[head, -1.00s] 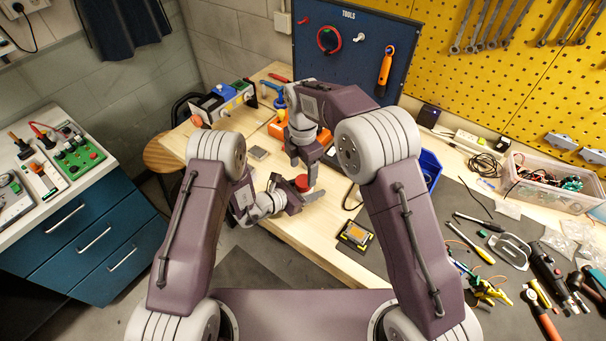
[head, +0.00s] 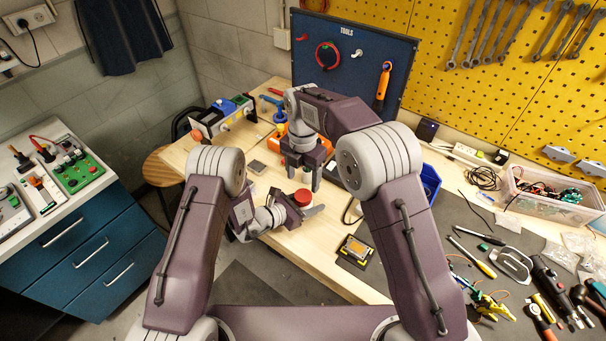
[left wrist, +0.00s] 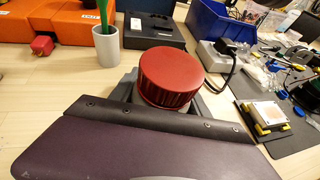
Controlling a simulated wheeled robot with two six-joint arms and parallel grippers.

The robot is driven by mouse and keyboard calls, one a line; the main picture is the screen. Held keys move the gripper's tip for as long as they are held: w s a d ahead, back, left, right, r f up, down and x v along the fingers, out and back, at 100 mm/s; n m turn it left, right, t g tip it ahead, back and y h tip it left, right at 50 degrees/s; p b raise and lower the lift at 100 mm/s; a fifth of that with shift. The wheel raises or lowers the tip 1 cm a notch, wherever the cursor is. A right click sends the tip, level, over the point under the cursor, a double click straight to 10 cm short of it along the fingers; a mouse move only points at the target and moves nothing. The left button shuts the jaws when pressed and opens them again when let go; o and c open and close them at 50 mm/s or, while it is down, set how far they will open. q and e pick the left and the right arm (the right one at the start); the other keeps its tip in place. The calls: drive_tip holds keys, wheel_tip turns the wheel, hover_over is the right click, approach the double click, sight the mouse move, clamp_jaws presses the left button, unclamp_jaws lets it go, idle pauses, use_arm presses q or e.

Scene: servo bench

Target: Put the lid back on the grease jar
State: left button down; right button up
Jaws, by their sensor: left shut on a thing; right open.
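The red ribbed lid (head: 302,197) sits on top of the grease jar at my left gripper, above the bench's near edge. In the left wrist view the lid (left wrist: 172,78) looks about level; the jar's body below it is mostly hidden by my gripper. I cannot tell whether the lid is screwed tight. My left gripper (head: 308,210) is shut on the jar, just below the lid. My right gripper (head: 305,174) is open and empty, with its fingers pointing down, a little above and behind the lid and apart from it.
A grey cup (left wrist: 107,50) holding something green, an orange case (left wrist: 56,24) and a black tray (left wrist: 153,30) stand behind the jar. A yellow-cornered device (head: 356,250) lies to the right. Tools crowd the dark mat (head: 440,225). Bare wood shows around the jar.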

sight(303, 195)
wheel_tip(303, 195, down, 7)
drive_tip(key=shift+r, duration=0.1)
idle(0.3)
clamp_jaws()
drive_tip(key=m, duration=0.3)
drive_tip(key=shift+m, duration=0.4)
idle(0.7)
drive_tip(key=shift+o, duration=0.3)
unclamp_jaws()
